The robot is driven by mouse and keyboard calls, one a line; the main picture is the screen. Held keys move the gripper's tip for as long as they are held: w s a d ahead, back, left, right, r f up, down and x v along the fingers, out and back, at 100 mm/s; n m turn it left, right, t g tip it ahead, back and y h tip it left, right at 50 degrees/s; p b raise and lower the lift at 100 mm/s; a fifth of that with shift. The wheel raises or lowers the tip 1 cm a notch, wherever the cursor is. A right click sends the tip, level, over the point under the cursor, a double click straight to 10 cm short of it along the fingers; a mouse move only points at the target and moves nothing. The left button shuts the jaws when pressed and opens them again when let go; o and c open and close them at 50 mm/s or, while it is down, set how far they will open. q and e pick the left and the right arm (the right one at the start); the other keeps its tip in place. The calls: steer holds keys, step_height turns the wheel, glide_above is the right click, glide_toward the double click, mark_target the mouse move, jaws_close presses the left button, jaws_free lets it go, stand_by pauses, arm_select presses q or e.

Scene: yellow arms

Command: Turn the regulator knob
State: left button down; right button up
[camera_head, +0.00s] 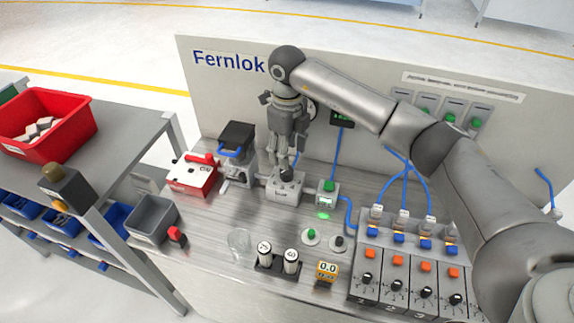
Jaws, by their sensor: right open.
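A small light grey box (283,193) stands on the bench, towards the back wall. A dark knob (287,174) sits on its top; I take it for the regulator knob. My right gripper (286,162) points down from above with its fingers at the knob, and it is open. The fingers partly cover the knob, so I cannot tell whether they touch it. A round gauge behind the gripper is partly hidden by it. My left gripper is not in view.
A red and white box (188,180) and a dark-topped device (237,143) stand left of the gripper. A small box with a green button (328,186) stands close on the right. A clear glass (239,242) and a black holder with two white cylinders (268,266) are in front.

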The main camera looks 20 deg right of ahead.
mark_target(287, 173)
step_height(287, 173, down, 7)
steer(key=shift+r+p, duration=0.1)
steer(key=shift+p, duration=0.65)
steer(key=c, duration=1)
steer(key=shift+n+b, duration=0.3)
steer(key=shift+b, duration=0.5)
steer(key=shift+c, duration=0.2)
steer(key=o, duration=1)
steer(key=shift+o, duration=0.2)
